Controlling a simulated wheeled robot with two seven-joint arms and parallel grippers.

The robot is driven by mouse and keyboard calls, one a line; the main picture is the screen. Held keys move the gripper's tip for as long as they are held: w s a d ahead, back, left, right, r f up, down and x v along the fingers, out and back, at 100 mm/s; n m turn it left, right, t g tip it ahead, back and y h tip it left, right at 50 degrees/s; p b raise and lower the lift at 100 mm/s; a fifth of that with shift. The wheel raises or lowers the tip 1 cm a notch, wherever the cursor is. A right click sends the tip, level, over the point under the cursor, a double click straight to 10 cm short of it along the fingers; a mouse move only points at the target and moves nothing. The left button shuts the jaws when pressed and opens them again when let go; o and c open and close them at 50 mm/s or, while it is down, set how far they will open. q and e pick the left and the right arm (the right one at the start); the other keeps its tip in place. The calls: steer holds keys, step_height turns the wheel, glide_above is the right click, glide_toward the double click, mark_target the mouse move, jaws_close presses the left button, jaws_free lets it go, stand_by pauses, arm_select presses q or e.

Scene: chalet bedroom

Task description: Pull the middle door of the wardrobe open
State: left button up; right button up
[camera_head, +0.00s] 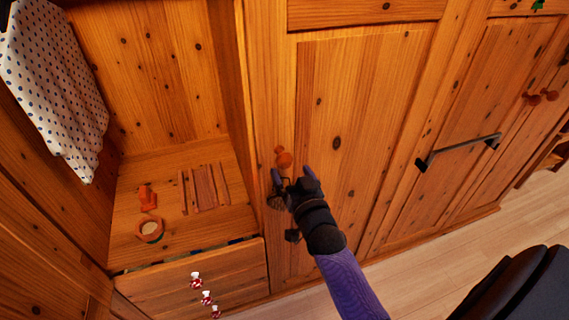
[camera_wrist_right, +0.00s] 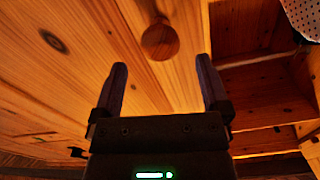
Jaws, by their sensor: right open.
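The middle door (camera_head: 358,120) of the wardrobe is pine with dark knots and looks shut. Its round wooden knob (camera_head: 284,158) sits near the door's left edge. My right gripper (camera_head: 291,171) is open and empty, just below the knob in the head view. In the right wrist view the knob (camera_wrist_right: 160,40) lies ahead of the open fingers (camera_wrist_right: 160,72), roughly centred between them and apart from both. My left gripper is not in view.
Left of the door is an open compartment with a dotted cloth (camera_head: 55,85), an orange figure (camera_head: 147,197), a round wooden ring (camera_head: 149,230) and a slatted piece (camera_head: 205,187). A drawer front (camera_head: 230,270) with red-white knobs is below. A dark bar handle (camera_head: 458,150) projects at right.

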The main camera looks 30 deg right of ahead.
mark_target(287, 165)
steer(key=b+x, duration=0.1)
steer(key=x, duration=0.4)
jaws_close()
stand_by(0.3)
